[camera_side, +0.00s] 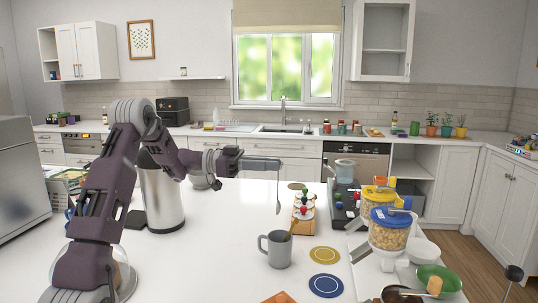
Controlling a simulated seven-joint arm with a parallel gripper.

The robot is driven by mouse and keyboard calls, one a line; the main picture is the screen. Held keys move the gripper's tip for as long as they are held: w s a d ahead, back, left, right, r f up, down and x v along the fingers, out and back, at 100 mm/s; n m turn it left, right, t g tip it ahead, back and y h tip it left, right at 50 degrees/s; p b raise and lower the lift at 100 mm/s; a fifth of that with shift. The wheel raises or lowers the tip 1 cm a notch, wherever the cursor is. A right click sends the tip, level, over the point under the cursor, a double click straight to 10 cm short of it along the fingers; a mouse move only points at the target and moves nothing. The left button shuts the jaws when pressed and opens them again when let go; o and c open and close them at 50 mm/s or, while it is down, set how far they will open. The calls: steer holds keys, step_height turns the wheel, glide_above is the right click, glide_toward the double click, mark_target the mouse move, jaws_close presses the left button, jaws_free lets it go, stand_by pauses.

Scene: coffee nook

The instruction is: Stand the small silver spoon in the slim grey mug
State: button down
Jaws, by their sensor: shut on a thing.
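My gripper (279,163) is shut on the small silver spoon (278,200). The spoon hangs straight down from the fingertips with its bowl at the bottom. The slim grey mug (279,251) stands upright on the white counter, its handle to the left. The spoon is above the mug, apart from it. A brownish stick-like thing (289,236) shows at the mug's rim; I cannot tell what it is. The mug's inside is mostly hidden.
A blue coaster (326,285) and a yellow coaster (325,255) lie right of the mug. A rack of coloured pieces (304,209) stands just behind it. A steel flask (161,196) stands at left, jars with blue (389,232) and yellow lids at right. Counter left of the mug is clear.

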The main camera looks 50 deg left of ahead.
step_height(320, 180, down, 11)
stand_by(0.7)
steer(key=shift+r, duration=0.1)
steer(key=c, duration=1.5)
jaws_free()
steer(key=shift+o, duration=0.2)
steer(key=v, duration=0.7)
steer(key=shift+r, duration=0.1)
